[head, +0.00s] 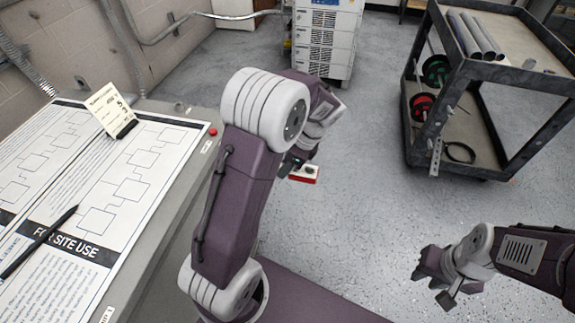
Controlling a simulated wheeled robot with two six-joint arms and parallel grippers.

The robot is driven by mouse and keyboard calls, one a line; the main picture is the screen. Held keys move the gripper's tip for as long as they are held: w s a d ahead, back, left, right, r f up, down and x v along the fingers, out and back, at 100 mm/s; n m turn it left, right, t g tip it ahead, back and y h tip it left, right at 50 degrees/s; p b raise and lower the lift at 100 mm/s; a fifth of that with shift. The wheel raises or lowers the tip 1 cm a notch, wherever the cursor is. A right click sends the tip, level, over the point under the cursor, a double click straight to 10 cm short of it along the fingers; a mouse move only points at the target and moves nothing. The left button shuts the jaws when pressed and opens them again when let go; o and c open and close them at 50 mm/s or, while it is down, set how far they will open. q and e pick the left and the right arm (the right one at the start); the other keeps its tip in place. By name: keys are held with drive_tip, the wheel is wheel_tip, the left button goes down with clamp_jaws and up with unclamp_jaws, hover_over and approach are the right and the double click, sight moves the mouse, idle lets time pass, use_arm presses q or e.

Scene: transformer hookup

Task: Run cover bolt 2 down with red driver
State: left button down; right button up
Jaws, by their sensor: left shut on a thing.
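My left gripper (291,163) is beyond my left arm, near the middle of the view, and is mostly hidden by the arm's wrist. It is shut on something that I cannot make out. A small red and white item (304,177) with a dark top shows just below and right of it; I cannot tell whether the two touch. My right gripper (434,283) is at the lower right over bare floor, with its fingers apart and nothing between them. I cannot make out the red driver, the cover or bolt 2 in this view.
A grey bench (180,215) on the left bears printed sheets, a black pen (42,240) and a card in a stand (110,110). A white cabinet (325,40) stands at the back. A dark cart (490,70) with tubes and reels is at the upper right. The floor between is mostly clear.

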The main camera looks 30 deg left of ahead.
idle(0.3)
use_arm(q)
drive_tip(key=shift+r+p, duration=0.1)
drive_tip(key=shift+p, duration=0.4)
drive_tip(key=shift+s+a, duration=0.2)
drive_tip(key=shift+a, duration=0.6)
idle(0.4)
drive_tip(key=shift+s+a+p, duration=0.15)
drive_tip(key=shift+a+p, duration=0.4)
drive_tip(key=shift+p, duration=1.25)
idle(2.9)
idle(0.3)
drive_tip(key=shift+w+d+p, duration=0.2)
drive_tip(key=shift+d+p, duration=0.1)
drive_tip(key=shift+d, duration=0.45)
drive_tip(key=shift+w+d+p, duration=0.15)
drive_tip(key=shift+d+p, duration=0.15)
drive_tip(key=shift+d, duration=0.4)
drive_tip(key=shift+w+d+p, duration=0.2)
drive_tip(key=shift+d+p, duration=0.1)
drive_tip(key=shift+d, duration=0.45)
